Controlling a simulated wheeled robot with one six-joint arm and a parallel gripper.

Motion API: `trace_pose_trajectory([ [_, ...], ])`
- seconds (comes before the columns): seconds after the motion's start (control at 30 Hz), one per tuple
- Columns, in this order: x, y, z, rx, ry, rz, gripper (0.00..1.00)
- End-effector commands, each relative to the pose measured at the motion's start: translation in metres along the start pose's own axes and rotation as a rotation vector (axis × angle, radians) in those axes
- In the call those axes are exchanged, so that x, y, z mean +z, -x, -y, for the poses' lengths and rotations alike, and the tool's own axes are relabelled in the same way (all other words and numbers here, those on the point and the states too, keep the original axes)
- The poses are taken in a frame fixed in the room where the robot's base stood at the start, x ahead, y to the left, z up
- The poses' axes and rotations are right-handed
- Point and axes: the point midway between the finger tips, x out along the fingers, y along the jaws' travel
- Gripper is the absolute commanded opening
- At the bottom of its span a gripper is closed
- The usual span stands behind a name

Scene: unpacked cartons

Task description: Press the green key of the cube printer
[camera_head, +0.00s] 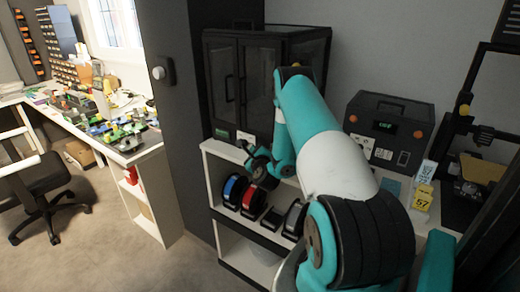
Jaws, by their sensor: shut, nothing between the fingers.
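The cube printer (305,52) seems to be the black enclosed box with glass doors on top of the white shelf unit. A small green key (221,133) shows low on its front, at the left, with a pale label to its right. My teal and white arm reaches across from the lower right. My gripper (243,147) is shut and empty, just in front of the printer's lower front edge, right of and a little below the green key. I see a gap between them in the picture; its depth is hard to tell. My arm hides part of the printer's right side.
A dark box (388,132) with orange knobs and a lit green display stands to the right. Spools (232,190) fill the shelf below my gripper. A yellow tag (423,197) and an open-frame machine (485,140) are at the right. A dark pillar (180,120) stands left of the printer.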

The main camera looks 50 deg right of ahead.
Motion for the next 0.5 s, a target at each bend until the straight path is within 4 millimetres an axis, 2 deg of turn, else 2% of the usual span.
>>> trace_pose_trajectory([
  [0.5,-0.0024,-0.0035,0.0029,0.0,0.0,0.0,0.0],
])
